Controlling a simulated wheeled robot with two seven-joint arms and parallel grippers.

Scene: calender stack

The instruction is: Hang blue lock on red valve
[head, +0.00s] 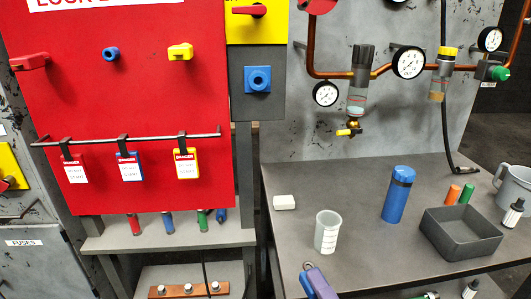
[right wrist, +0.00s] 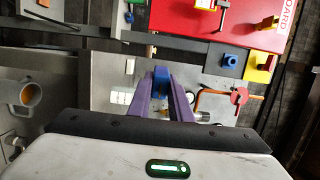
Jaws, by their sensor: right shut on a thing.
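My right gripper (head: 310,268), with purple fingers, shows at the bottom edge of the head view, over the front of the grey table. In the right wrist view my right gripper (right wrist: 162,72) is shut on a small blue thing, which looks like the blue lock (right wrist: 162,80). The fingers hide much of it. The red valve (head: 318,4) is on the copper pipe at the top of the head view, cut by the edge. It also shows in the right wrist view (right wrist: 240,97), apart from the gripper. My left gripper is not in view.
The grey table (head: 365,260) holds a white block (head: 284,202), a beaker (head: 327,232), a blue bottle (head: 398,195) and a dark tray (head: 460,248). Gauges (head: 409,62) and pipes stand behind it. A red board (head: 75,115) with hanging tags is at left.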

